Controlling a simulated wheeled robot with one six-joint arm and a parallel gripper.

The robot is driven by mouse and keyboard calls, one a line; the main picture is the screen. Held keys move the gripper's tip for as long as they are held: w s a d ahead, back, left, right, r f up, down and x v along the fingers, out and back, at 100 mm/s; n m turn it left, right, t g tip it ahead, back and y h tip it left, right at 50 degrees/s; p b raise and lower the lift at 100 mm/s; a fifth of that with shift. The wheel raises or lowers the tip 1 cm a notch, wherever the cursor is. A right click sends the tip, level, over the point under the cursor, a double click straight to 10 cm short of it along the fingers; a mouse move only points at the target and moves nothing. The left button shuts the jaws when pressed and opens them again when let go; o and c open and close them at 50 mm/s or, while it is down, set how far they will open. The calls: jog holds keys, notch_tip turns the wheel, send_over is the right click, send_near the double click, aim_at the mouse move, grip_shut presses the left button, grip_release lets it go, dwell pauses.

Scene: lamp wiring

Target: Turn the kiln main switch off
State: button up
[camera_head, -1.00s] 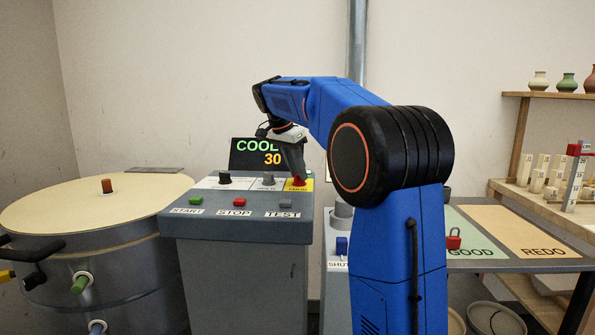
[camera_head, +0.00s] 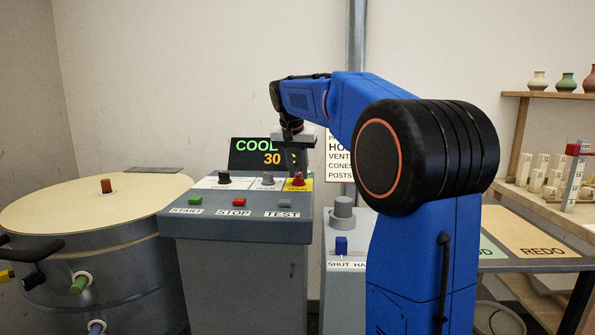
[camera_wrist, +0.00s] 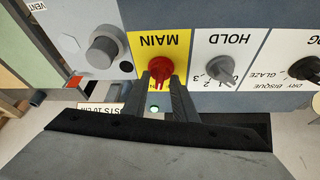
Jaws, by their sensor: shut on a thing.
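The kiln main switch is a red knob (camera_head: 298,180) on a yellow plate at the right back of the grey control panel. In the wrist view the red knob (camera_wrist: 159,68) sits under the word MAIN on its yellow plate (camera_wrist: 160,45). My gripper (camera_wrist: 160,82) is shut on the red knob, one finger at each side of its near end. In the head view my gripper (camera_head: 298,168) reaches down onto the knob from above. The small marks around the knob are partly hidden by the fingers.
A grey HOLD knob (camera_wrist: 222,67) and a black program knob (camera_wrist: 305,68) sit beside the main switch. START (camera_head: 195,200), STOP (camera_head: 239,202) and TEST (camera_head: 285,203) buttons lie in front. A display (camera_head: 262,154) reading COOL and 30 stands behind. The round kiln (camera_head: 60,205) is at left.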

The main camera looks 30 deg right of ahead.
jog(key=n, duration=0.2)
jog(key=n+y, duration=0.1)
jog(key=n+t+y, duration=0.1)
jog(key=n, duration=0.1)
jog(key=shift+s+d+n, duration=0.1)
jog(key=shift+d+n, duration=0.15)
jog(key=shift+n, duration=0.05)
jog(key=n+y, duration=0.2)
jog(key=n, duration=0.3)
jog(key=shift+d+n, duration=0.1)
jog(key=shift+n, duration=0.2)
grip_shut()
jog(key=o, duration=0.7)
grip_release()
jog(key=shift+f, duration=0.1)
jog(key=shift+c, duration=0.2)
jog(key=v, duration=1.7)
jog(key=shift+s+d, duration=0.2)
jog(key=shift+d, duration=0.05)
jog(key=shift+s, duration=0.1)
